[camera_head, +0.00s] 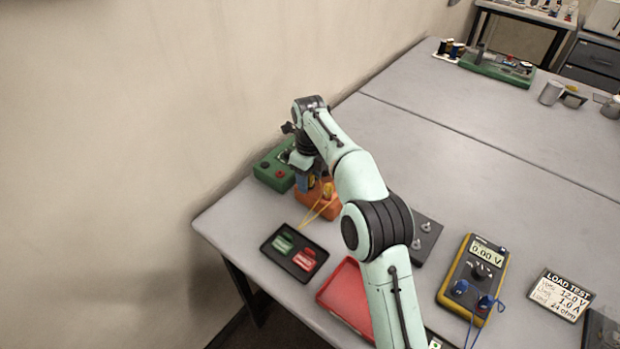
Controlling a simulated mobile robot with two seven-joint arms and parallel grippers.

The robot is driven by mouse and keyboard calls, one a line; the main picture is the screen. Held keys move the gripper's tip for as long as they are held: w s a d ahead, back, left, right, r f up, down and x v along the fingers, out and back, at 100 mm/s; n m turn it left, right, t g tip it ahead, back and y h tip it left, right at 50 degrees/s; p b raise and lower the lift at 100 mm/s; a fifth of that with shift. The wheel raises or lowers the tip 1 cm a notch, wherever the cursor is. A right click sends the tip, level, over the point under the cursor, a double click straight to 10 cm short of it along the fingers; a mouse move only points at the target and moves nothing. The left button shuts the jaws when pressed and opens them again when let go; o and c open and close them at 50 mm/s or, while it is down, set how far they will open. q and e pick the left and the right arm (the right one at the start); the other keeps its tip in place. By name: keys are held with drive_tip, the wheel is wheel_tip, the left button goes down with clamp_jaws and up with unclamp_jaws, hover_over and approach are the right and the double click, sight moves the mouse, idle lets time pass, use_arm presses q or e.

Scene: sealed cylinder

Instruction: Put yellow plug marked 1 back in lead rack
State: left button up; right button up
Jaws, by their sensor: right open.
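The lead rack looks to be the orange block (316,206) near the table's far left edge. A yellow plug (328,189) stands upright at the rack, with a yellow lead (318,209) looping down in front of it. The number on the plug is too small to read. My right gripper (303,178) points down over the left part of the rack, just left of the yellow plug. It is open, but its fingers are small and partly hidden. Something blue shows at its fingers; I cannot tell what it is. My left gripper is out of view.
A green box (272,170) with a red knob stands close left of the rack. A black tray (275,255) with green and red pieces and a red tray (340,292) lie in front. A yellow multimeter (455,273) reading 0.00 V and a load test card (558,296) lie right.

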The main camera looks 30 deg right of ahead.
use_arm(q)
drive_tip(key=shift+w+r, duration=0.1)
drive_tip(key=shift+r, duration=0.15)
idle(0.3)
use_arm(e)
clamp_jaws()
drive_tip(key=shift+r, duration=0.15)
